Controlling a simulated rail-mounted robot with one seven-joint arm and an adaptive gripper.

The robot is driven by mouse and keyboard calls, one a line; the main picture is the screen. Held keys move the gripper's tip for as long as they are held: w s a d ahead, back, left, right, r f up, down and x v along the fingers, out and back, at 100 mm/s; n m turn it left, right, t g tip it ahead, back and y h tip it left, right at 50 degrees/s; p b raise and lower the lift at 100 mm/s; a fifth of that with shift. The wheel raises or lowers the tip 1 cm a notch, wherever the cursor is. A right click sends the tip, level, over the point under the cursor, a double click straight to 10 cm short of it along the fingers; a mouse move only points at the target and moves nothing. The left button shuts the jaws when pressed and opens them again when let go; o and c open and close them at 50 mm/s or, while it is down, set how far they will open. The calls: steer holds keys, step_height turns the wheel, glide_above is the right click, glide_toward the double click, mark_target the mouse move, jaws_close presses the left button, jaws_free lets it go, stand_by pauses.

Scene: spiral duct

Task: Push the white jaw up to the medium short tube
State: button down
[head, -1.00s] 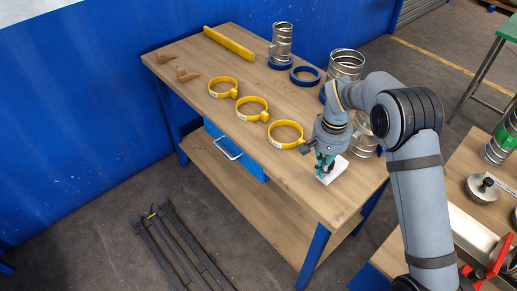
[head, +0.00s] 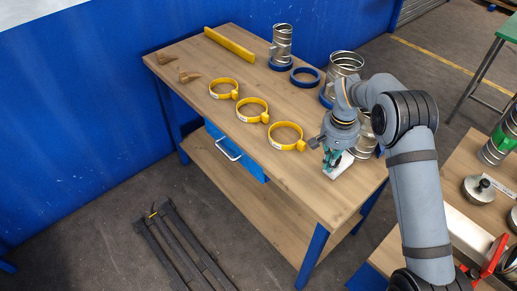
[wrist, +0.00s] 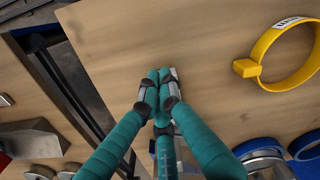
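The white jaw (head: 344,169) is a flat white block lying on the wooden workbench, under and beside my gripper (head: 331,163). A short silvery tube (head: 367,147), which looks like the medium one, stands just behind and right of it, partly hidden by my wrist. I cannot tell whether jaw and tube touch. In the wrist view, the green fingers of my gripper (wrist: 155,92) are drawn together at the tips, low at the bench top. Only a pale sliver of the jaw (wrist: 174,73) shows beyond them; the fingers hide the rest.
Three yellow clamp rings (head: 286,137) lie in a row left of my gripper. Another tube (head: 345,63), a tall tube (head: 282,40) and a blue ring (head: 305,76) stand along the back. A yellow bar (head: 230,44) lies far left.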

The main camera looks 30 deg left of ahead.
steer(key=shift+w+d+p, duration=0.3)
steer(key=shift+w+p, duration=0.1)
steer(key=shift+w, duration=0.4)
steer(key=shift+w+d+p, duration=0.25)
steer(key=shift+w+p, duration=0.15)
steer(key=shift+w, duration=0.35)
steer(key=shift+w+r, duration=0.1)
steer(key=shift+s+a+b, duration=0.15)
steer(key=shift+s+b, duration=0.3)
steer(key=shift+s, duration=0.05)
steer(key=shift+s+a+b, duration=0.3)
steer(key=shift+s+b, duration=0.1)
steer(key=shift+s, duration=0.4)
step_height(320, 180, up, 9)
steer(key=p, duration=0.6)
steer(key=shift+f, duration=0.25)
